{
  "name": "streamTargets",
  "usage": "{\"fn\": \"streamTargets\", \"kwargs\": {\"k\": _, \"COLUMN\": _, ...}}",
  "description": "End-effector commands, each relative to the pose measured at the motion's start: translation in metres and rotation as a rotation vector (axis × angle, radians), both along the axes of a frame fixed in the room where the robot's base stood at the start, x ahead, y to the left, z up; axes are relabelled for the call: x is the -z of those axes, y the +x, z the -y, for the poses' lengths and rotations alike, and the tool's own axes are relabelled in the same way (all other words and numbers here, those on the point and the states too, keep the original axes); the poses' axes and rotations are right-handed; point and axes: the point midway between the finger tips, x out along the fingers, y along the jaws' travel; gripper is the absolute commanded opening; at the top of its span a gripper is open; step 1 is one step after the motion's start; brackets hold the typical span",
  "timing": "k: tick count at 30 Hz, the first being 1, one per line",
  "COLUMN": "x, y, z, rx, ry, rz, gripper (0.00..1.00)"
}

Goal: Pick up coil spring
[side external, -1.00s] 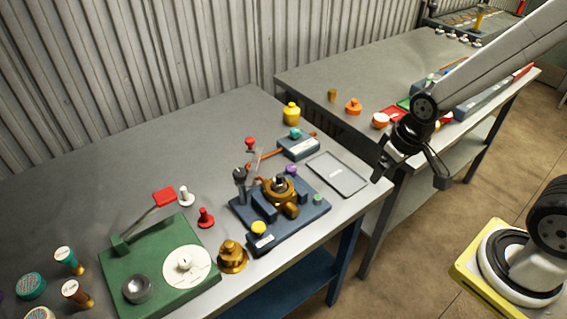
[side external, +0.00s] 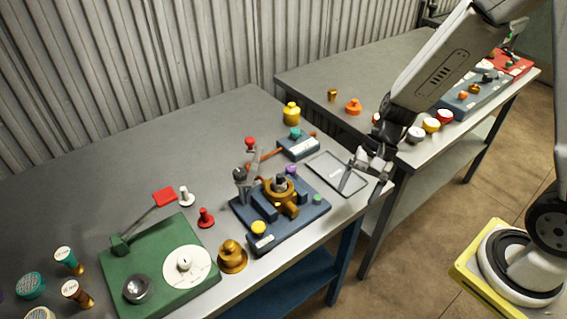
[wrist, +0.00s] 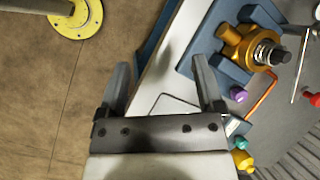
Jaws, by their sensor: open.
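A brass valve body (side external: 287,206) sits in a blue fixture (side external: 318,209) on the near bench. A dark and silver ringed part, which looks like the coil spring (wrist: 267,53), stands in the valve's top in the wrist view. In the side view it is a small grey top (side external: 280,182), its coils too small to make out. My gripper (side external: 364,188) is open and empty, above the right end of the bench beside the grey tray (side external: 325,163). In the wrist view my gripper (wrist: 160,66) has both fingers apart, with the valve to their right.
A blue block with a teal knob (side external: 297,143) and a yellow knob (side external: 291,113) stand behind the fixture. A grey upright tool (side external: 241,184) stands at the fixture's left. A green base (side external: 163,293) and a brass bell-shaped part (side external: 232,257) are further left.

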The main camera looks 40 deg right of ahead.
Motion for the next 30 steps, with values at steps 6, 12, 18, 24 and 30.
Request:
{"fn": "streamTargets", "kwargs": {"k": 6, "x": 0.007, "y": 0.027, "z": -0.021, "rx": 0.275, "ry": 0.209, "rz": -0.136, "gripper": 0.86}}
{"fn": "streamTargets", "kwargs": {"k": 12, "x": 0.010, "y": 0.061, "z": -0.033, "rx": 0.520, "ry": 0.413, "rz": -0.237, "gripper": 0.86}}
{"fn": "streamTargets", "kwargs": {"k": 18, "x": 0.013, "y": 0.097, "z": -0.034, "rx": 0.731, "ry": 0.603, "rz": -0.302, "gripper": 0.86}}
{"fn": "streamTargets", "kwargs": {"k": 24, "x": 0.014, "y": 0.119, "z": -0.031, "rx": 0.846, "ry": 0.714, "rz": -0.327, "gripper": 0.86}}
{"fn": "streamTargets", "kwargs": {"k": 30, "x": 0.014, "y": 0.123, "z": -0.029, "rx": 0.869, "ry": 0.738, "rz": -0.330, "gripper": 0.86}}
